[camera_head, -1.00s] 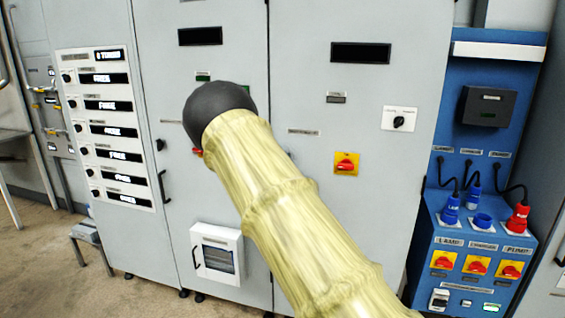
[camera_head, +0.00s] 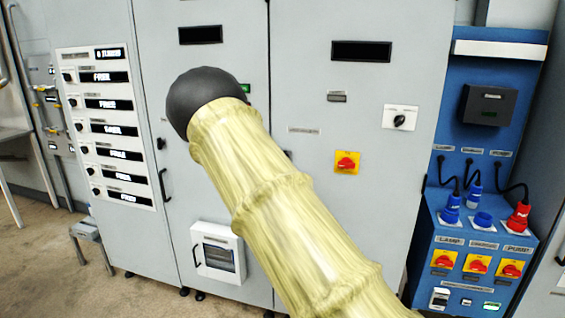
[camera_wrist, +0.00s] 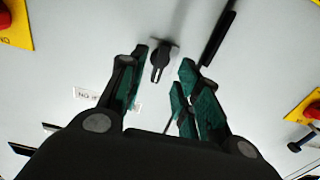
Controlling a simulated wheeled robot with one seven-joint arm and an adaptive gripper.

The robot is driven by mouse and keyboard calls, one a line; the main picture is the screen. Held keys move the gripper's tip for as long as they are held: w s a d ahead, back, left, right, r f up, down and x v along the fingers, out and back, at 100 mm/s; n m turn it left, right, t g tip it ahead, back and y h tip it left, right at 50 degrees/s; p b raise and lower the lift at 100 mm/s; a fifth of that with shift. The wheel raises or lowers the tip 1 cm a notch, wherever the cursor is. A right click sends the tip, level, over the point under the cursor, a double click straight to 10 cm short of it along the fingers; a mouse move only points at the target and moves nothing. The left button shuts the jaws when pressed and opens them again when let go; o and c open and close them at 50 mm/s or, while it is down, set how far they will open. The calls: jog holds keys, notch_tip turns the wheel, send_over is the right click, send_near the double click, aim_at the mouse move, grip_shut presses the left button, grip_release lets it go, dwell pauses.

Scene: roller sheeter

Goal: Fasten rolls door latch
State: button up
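A small dark latch knob (camera_wrist: 158,62) on a light plate sits on the grey door face in the wrist view. It appears between the fingertips of my gripper (camera_wrist: 164,58). My gripper is open, with green-padded fingers on either side of the knob; I cannot tell how far the tips are from the panel. No contact shows. In the head view a small black latch (camera_head: 161,144) sits at the edge of a grey cabinet door (camera_head: 165,90), above a black handle (camera_head: 163,186). My gripper is hidden behind my arm there.
A black bar handle (camera_wrist: 218,38) lies close to the right finger. A white label (camera_wrist: 88,97) and yellow-plated red switches (camera_wrist: 305,108) are on the panel. The blue panel (camera_head: 470,160) with cables stands at right. A small stool (camera_head: 86,232) stands on the floor at left.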

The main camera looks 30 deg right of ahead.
jog(key=v, duration=0.7)
jog(key=shift+s+a, duration=0.15)
jog(key=shift+s, duration=0.05)
dwell(0.5)
